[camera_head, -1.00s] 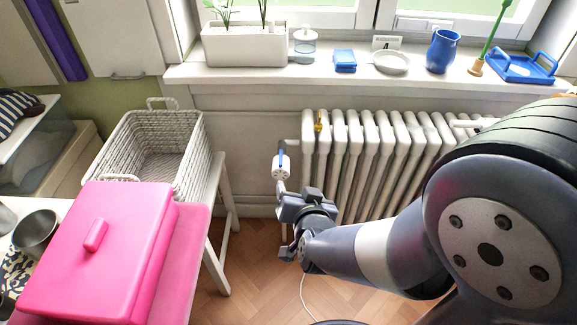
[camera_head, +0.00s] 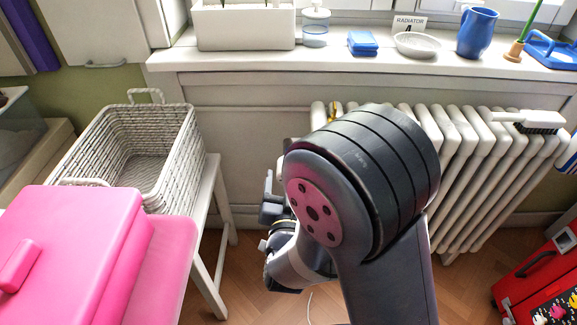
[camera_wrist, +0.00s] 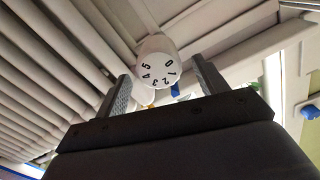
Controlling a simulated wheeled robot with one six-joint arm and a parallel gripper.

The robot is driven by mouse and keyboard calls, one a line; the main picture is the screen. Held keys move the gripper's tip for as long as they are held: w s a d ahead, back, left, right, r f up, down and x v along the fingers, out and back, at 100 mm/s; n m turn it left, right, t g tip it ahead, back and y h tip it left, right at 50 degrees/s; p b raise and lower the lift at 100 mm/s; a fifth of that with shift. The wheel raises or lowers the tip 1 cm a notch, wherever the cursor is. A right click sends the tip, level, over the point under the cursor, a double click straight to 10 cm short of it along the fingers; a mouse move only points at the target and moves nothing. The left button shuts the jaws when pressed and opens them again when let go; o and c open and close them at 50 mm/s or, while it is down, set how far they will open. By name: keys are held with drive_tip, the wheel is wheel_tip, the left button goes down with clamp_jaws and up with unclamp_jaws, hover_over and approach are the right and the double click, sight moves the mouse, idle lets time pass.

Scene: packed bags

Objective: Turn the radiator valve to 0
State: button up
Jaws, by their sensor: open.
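The radiator valve is a white round knob (camera_wrist: 158,62) with black numerals 0 to 5 on its face, seen in the wrist view. The 0 and 1 are at its right, the 5 and 4 at its left. Which numeral is set is unclear. My gripper (camera_wrist: 160,72) is open, with one finger on each side of the knob in the picture; contact cannot be told. In the head view my gripper (camera_head: 268,200) is partly hidden by my arm, and I cannot make out the knob there. The white ribbed radiator (camera_head: 465,150) stands under the windowsill.
The windowsill (camera_head: 260,62) holds a planter (camera_head: 245,27), a RADIATOR card (camera_head: 409,22), a dish (camera_head: 416,45) and a blue jug (camera_head: 477,32). A brush (camera_head: 538,122) lies on the radiator. A wicker basket (camera_head: 165,165) and pink box (camera_head: 75,245) are at left, a red case (camera_head: 540,275) at right.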

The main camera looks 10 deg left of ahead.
drive_tip(key=x, duration=0.6)
drive_tip(key=shift+b, duration=0.35)
drive_tip(key=shift+c, duration=0.2)
drive_tip(key=c, duration=1)
